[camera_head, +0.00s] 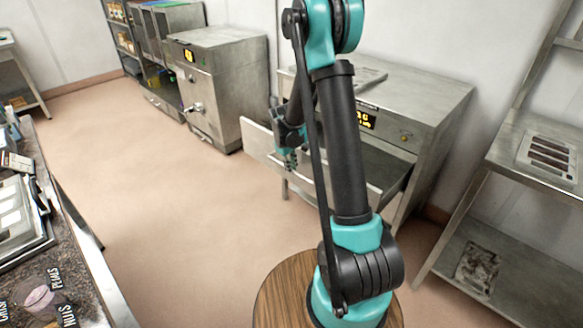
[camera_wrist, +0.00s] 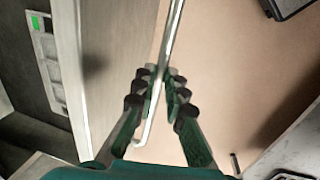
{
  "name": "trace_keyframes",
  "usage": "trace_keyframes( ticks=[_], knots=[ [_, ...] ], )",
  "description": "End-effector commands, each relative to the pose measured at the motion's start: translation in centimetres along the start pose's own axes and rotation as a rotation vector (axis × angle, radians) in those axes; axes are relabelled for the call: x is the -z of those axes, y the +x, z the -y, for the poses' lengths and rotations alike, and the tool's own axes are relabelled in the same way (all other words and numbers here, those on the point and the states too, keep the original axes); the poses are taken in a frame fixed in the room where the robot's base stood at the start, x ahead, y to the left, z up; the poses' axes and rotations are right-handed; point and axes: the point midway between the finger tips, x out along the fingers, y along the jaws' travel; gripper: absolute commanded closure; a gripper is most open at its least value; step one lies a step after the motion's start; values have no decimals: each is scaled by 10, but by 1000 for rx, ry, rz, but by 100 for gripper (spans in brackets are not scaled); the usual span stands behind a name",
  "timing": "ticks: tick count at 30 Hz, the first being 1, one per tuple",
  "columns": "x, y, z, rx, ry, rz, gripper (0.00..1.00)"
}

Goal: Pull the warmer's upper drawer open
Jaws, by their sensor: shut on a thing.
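The warmer (camera_head: 430,92) is a grey metal cabinet with a lit yellow display, right of centre in the head view. Its upper drawer (camera_head: 259,143) stands pulled out, with a gap between its front and the cabinet; part of it is hidden behind my arm. My gripper (camera_head: 290,160) is at the outer side of the drawer front. In the wrist view my gripper (camera_wrist: 158,88) is shut on the drawer's thin bar handle (camera_wrist: 174,30), which runs between the fingers. The pale drawer front (camera_wrist: 112,60) is just left of them.
Another metal cabinet (camera_head: 225,85) stands left of the warmer. A metal shelf rack (camera_head: 500,135) is at right, holding a tray (camera_head: 551,158). A cluttered worktop (camera_head: 75,225) runs along the left. The floor (camera_head: 170,180) between is clear.

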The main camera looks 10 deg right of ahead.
Motion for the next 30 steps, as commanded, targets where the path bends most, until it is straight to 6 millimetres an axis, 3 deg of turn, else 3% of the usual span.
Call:
trace_keyframes(
  ticks=[5, 13, 22, 23, 27, 30],
  knots=[
    [0, -2, 7, 0, -2, 0, 100],
    [1, -10, 50, 1, -5, 0, 100],
    [0, -11, 53, 0, 0, 0, 100],
    [0, -11, 53, 0, 0, 0, 87],
    [0, -10, 53, 0, 0, 0, 70],
    [0, -10, 53, 0, 0, 0, 68]
  ],
)
